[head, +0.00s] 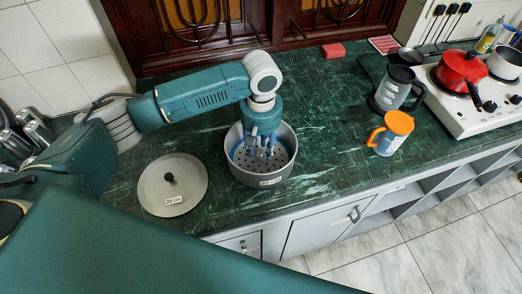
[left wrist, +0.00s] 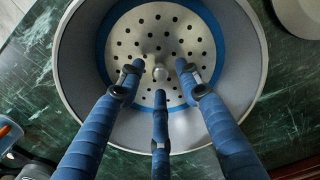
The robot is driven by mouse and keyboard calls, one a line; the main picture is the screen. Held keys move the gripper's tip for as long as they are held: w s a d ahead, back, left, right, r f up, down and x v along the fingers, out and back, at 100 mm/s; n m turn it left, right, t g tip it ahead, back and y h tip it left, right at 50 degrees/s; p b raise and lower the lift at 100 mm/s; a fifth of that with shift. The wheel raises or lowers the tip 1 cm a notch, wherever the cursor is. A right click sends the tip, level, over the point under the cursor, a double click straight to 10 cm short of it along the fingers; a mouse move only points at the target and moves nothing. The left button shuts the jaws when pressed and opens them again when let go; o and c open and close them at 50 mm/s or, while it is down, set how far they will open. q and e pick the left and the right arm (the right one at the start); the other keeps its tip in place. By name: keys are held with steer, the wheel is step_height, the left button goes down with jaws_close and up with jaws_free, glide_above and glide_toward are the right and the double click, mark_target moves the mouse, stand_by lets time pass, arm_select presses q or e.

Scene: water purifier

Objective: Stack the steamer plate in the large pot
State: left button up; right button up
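The large pot (head: 248,176) is grey with a "20 cm" label on its front and stands on the green counter. The steamer plate (head: 280,157), a perforated disc with a blue rim and a small central knob, is inside it. In the left wrist view the plate (left wrist: 145,30) lies off-centre in the pot (left wrist: 75,65), nearer the top of the picture. My left gripper (head: 263,150) points down into the pot. Its three blue fingers (left wrist: 159,80) are spread around the knob with visible gaps, so it looks open. My right gripper is not in view.
A grey lid (head: 188,190) with a black knob lies left of the pot. An orange-topped jug (head: 391,133), a grey kettle (head: 396,88) and a stove (head: 470,110) with a red pot (head: 459,68) are to the right. The counter between pot and jug is clear.

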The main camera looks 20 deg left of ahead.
mark_target(261, 153)
arm_select(q)
step_height(261, 153, up, 11)
steer(key=b, duration=0.1)
steer(key=shift+f, duration=0.15)
stand_by(0.5)
